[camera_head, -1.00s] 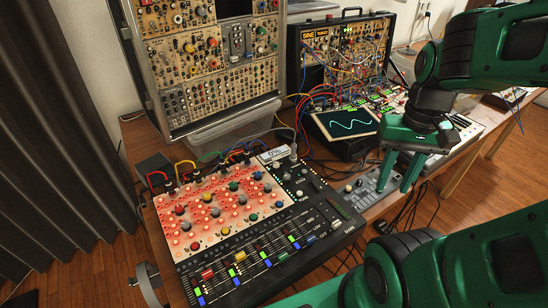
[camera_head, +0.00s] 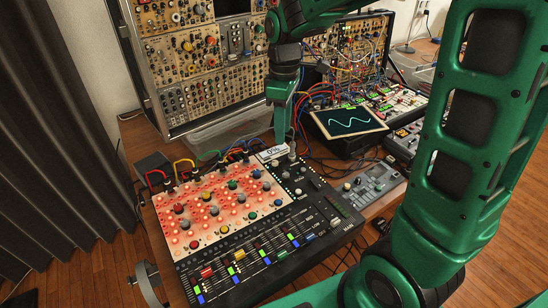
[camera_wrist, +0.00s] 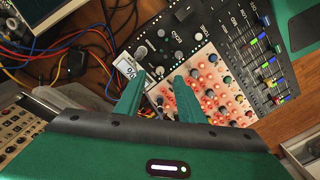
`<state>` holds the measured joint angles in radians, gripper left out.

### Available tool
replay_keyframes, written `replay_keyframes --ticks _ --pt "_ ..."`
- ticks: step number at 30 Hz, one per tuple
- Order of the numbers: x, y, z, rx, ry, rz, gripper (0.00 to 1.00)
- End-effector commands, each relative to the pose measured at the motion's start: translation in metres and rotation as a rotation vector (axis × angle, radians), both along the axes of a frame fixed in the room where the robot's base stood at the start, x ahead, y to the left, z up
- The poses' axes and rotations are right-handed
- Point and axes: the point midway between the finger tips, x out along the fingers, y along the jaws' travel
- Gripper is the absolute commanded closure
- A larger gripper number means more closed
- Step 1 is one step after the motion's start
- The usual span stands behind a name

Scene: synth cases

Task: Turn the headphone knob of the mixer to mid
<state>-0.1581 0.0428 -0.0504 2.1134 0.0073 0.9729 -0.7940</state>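The mixer (camera_head: 262,235) lies on the table, a black console with a red-lit knob field and a row of faders. A small white tag reading 0% (camera_head: 272,152) stands at its back edge; the tag also shows in the wrist view (camera_wrist: 128,67). A grey knob (camera_head: 292,153) is beside the tag; I cannot read its label or confirm it is the headphone knob. My gripper (camera_head: 284,138) points down above this back edge, near the tag. In the wrist view my gripper (camera_wrist: 161,77) has its fingers apart with nothing held. Contact is not visible.
Patch cables (camera_head: 185,165) plug into the mixer's back left. A tilted screen with a wave trace (camera_head: 348,119) and a small grey device (camera_head: 372,186) stand to the right. Tall modular racks (camera_head: 205,70) rise behind.

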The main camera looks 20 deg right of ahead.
Motion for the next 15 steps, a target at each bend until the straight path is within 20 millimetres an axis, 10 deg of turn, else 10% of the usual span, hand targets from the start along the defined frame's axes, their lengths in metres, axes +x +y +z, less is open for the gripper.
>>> replay_keyframes --ticks 15 --pt "0.011 0.018 -0.054 0.004 0.006 0.087 0.65"
